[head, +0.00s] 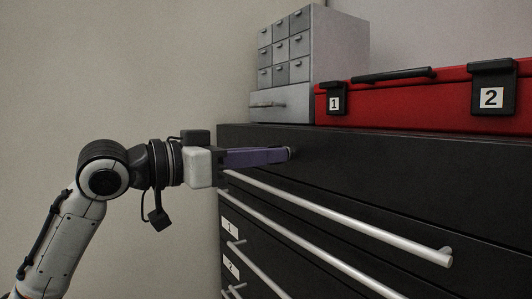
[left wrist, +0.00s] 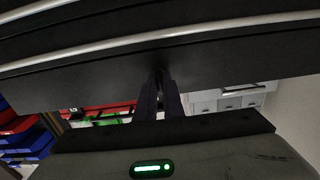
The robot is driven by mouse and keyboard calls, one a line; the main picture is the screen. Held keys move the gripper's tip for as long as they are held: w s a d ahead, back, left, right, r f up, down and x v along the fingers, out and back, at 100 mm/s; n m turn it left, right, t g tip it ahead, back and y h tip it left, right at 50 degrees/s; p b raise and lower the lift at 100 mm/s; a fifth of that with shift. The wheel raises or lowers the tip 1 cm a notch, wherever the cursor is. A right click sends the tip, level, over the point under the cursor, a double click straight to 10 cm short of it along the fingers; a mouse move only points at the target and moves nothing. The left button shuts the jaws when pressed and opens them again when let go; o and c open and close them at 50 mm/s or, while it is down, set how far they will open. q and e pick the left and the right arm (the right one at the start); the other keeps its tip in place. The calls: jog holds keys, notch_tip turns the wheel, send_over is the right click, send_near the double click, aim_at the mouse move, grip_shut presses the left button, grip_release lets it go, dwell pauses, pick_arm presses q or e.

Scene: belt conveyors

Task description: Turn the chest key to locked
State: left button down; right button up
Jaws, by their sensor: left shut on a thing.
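The black tool chest (head: 400,165) fills the right of the head view, with its key lock near the top left of its front. My left gripper (head: 288,154) reaches in from the left, its purple fingers shut at the lock. A small grey bit of the lock or key (head: 291,152) shows at the fingertips; the rest of the key is hidden by them. In the left wrist view the two dark fingers (left wrist: 160,85) meet the dark chest front (left wrist: 90,85). The angle of the key cannot be made out. My right gripper is not in view.
Long silver handle bars (head: 340,220) stick out from the chest front just below the gripper. A red case (head: 430,100) with black latches and a grey small-drawer cabinet (head: 320,60) stand on the chest top. Blue and red bins (left wrist: 22,140) show in the left wrist view.

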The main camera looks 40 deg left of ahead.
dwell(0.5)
pick_arm(q)
jog(key=c, duration=1.9)
grip_release()
jog(key=shift+o, duration=0.2)
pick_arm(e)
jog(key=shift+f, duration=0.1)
